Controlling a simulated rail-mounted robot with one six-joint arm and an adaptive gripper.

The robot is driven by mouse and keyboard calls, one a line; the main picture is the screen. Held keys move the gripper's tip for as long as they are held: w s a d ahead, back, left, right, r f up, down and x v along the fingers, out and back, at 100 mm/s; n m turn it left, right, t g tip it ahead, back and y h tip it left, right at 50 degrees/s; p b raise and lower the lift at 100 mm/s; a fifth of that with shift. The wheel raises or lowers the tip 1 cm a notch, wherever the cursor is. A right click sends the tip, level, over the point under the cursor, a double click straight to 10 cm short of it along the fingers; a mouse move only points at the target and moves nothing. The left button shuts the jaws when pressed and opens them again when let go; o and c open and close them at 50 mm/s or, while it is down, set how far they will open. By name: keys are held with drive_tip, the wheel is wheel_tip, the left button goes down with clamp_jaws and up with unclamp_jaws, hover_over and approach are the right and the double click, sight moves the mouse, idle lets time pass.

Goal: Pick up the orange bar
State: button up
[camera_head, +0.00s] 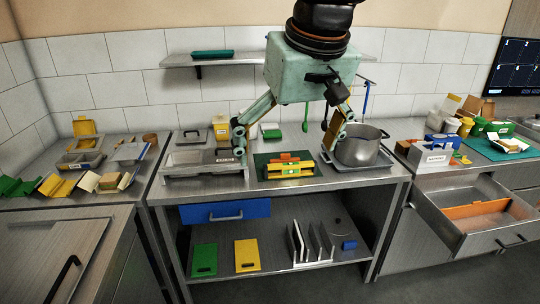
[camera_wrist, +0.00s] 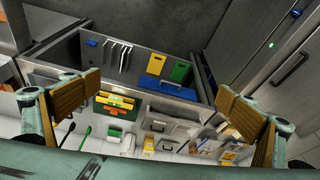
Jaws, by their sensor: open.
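In the wrist view the orange bar (camera_wrist: 116,99) lies between my fingers, nearer the left one, and the picture is turned around. My gripper (camera_head: 285,152) is wide open above the counter, its fingers spread left and right of the bar. It also shows empty in the wrist view (camera_wrist: 160,84). I cannot tell its exact height above the bar.
A steel pot (camera_head: 361,150) stands right of the mat, and a metal tray (camera_head: 188,165) lies left. A wall shelf (camera_head: 262,58) is behind my gripper. An open drawer (camera_head: 463,222) with an orange divider (camera_head: 477,208) juts out at right. A blue drawer (camera_head: 225,212) hangs below the counter.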

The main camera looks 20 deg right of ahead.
drive_tip(key=w+d+p, duration=0.3)
drive_tip(key=w+d, duration=0.1)
drive_tip(key=w, duration=1.1)
drive_tip(key=m+p, duration=0.2)
drive_tip(key=p, duration=0.7)
hover_over(285, 154)
drive_tip(key=s, duration=0.5)
wheel_tip(285, 154, down, 25)
drive_tip(key=shift+a+r+h, duration=0.15)
drive_tip(key=shift+a+h, duration=0.25)
drive_tip(key=shift+a, duration=0.05)
drive_tip(key=shift+x, duration=4.25)
drive_tip(key=shift+w, duration=0.2)
drive_tip(key=shift+p+x, duration=0.4)
drive_tip(key=shift+x, duration=2.15)
